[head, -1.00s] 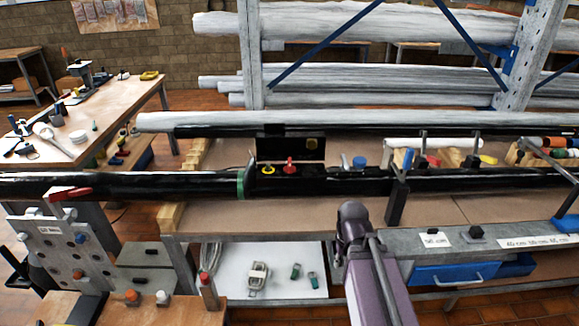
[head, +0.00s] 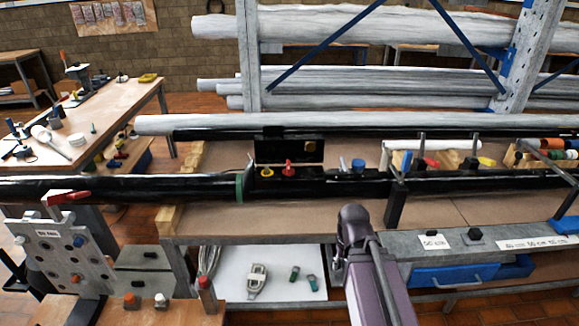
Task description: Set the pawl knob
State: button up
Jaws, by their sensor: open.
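Several coloured knobs show in the head view; I cannot tell which is the pawl knob. A red knob (head: 288,168) and a yellow knob (head: 266,171) stand on the black mast tube (head: 110,187), in front of a raised black plate (head: 288,150). My purple arm rises from the bottom centre, apart from all of these; no gripper fingers show.
A dark upright post (head: 396,204) stands by the mast, right of my arm. A blue drawer (head: 453,275) is below the bench at right. A rack of wrapped tubes (head: 360,27) stands behind. Bare bench top (head: 290,225) lies between mast and front edge.

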aim_at(288, 171)
jog(key=z, duration=1.35)
jog(key=i, duration=0.55)
jog(key=u, duration=1.4)
